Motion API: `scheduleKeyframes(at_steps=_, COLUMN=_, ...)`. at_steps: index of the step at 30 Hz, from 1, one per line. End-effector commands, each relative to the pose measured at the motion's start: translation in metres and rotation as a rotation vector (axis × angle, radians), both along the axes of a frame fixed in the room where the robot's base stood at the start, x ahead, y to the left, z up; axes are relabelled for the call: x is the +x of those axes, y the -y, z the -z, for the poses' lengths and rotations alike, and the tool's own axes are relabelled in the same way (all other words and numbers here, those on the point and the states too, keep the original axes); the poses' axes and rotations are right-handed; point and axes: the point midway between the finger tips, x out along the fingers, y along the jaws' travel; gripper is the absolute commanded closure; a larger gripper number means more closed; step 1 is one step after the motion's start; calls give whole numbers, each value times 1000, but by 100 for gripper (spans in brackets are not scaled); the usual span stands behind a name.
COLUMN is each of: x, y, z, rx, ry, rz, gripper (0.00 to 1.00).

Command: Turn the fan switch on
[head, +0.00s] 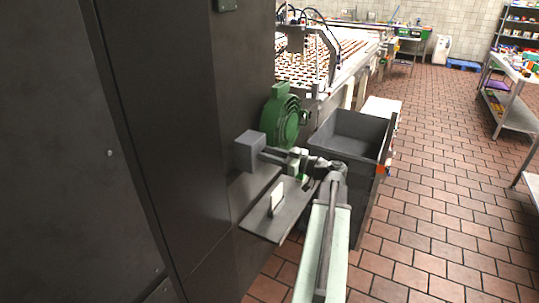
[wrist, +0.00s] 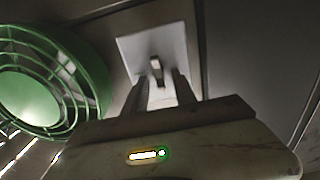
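The fan switch (wrist: 155,68) is a small toggle on a pale square plate (wrist: 133,50) in the wrist view. In the head view a grey box (head: 249,150) on the dark machine wall appears to be its housing; the toggle is not visible there. The green fan (head: 283,118) stands just beyond the box, and its round cage (wrist: 88,75) fills the left of the wrist view. My gripper (wrist: 160,78) points at the plate with its two fingers apart, the toggle showing between their tips. Contact cannot be told. In the head view my gripper (head: 268,155) is beside the box.
A dark grey bin (head: 345,135) stands right of the fan, close to my arm. A ledge (head: 262,222) with a small white piece (head: 277,198) lies below the gripper. A conveyor (head: 340,55) runs behind. The tiled floor (head: 450,170) on the right is open.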

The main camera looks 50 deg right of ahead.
Motion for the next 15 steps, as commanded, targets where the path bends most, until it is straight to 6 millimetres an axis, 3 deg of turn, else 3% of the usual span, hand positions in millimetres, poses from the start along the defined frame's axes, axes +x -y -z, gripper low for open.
scheduleKeyframes(at_steps=4, x=0, y=0, z=0, rx=0, ry=0, rz=0, gripper=70)
scheduleKeyframes(at_steps=7, x=-1, y=0, z=0, rx=0, ry=0, rz=0, gripper=98)
scheduleKeyframes(at_steps=15, x=-2, y=2, z=0, rx=8, ry=-3, rz=3, gripper=100)
